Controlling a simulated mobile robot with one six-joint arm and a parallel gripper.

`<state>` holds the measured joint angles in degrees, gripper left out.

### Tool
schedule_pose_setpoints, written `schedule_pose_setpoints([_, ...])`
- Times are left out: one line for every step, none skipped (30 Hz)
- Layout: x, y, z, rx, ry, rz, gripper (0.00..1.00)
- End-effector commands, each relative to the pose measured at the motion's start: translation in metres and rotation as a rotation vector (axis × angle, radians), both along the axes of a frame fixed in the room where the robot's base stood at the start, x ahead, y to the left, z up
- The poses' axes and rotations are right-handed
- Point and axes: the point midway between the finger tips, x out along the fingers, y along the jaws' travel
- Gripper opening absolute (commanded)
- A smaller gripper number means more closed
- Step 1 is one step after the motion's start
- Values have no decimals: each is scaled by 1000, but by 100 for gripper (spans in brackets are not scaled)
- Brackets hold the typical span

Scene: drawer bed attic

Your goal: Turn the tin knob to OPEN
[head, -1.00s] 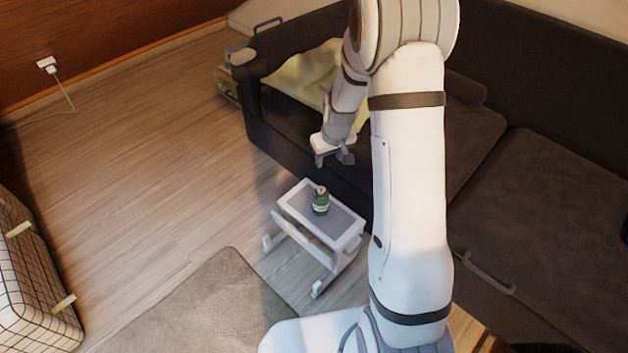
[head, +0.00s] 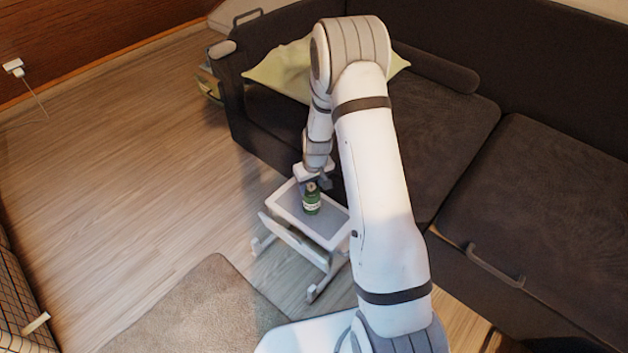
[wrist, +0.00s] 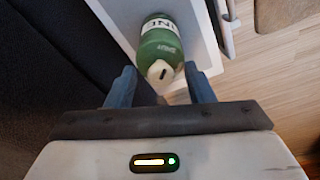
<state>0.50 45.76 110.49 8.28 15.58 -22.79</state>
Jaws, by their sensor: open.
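The green tin (head: 311,203) stands upright on a small white side table (head: 337,216) with a grey top. In the wrist view the tin (wrist: 158,45) has a white label band and a pale knob (wrist: 160,71) with a dark mark on its top. My gripper (head: 314,181) is right above the tin in the head view. In the wrist view my gripper (wrist: 160,86) is open, with one finger on each side of the knob end and nothing held. I cannot tell whether a finger touches the tin. The knob's setting is too small to read.
A dark sofa (head: 460,170) with a yellow-green pillow (head: 280,72) stands behind and right of the table. A beige rug (head: 195,305) lies in front. The wooden floor to the left (head: 130,180) is clear.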

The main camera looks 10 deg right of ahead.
Motion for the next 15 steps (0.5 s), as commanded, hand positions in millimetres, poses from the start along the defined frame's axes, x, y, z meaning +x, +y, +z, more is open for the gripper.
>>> schedule_pose_setpoints([0,0,-1,0,0,1,48])
schedule_pose_setpoints([0,0,-1,0,0,1,48])
schedule_pose_setpoints([0,0,-1,0,0,1,48])
schedule_pose_setpoints([0,1,-1,0,0,1,48])
schedule_pose_setpoints([0,1,-1,0,0,1,48])
schedule_pose_setpoints([0,1,-1,0,0,1,48])
schedule_pose_setpoints([0,1,-1,0,0,1,48])
schedule_pose_setpoints([0,1,-1,0,0,1,48])
schedule_pose_setpoints([0,1,-1,0,0,2,45])
schedule_pose_setpoints([0,1,-1,0,0,2,42])
schedule_pose_setpoints([0,1,-1,0,0,2,40])
schedule_pose_setpoints([0,1,-1,0,0,2,37])
schedule_pose_setpoints([0,1,-1,0,0,2,34])
schedule_pose_setpoints([0,1,-1,0,0,2,32])
schedule_pose_setpoints([0,1,-1,0,0,2,28])
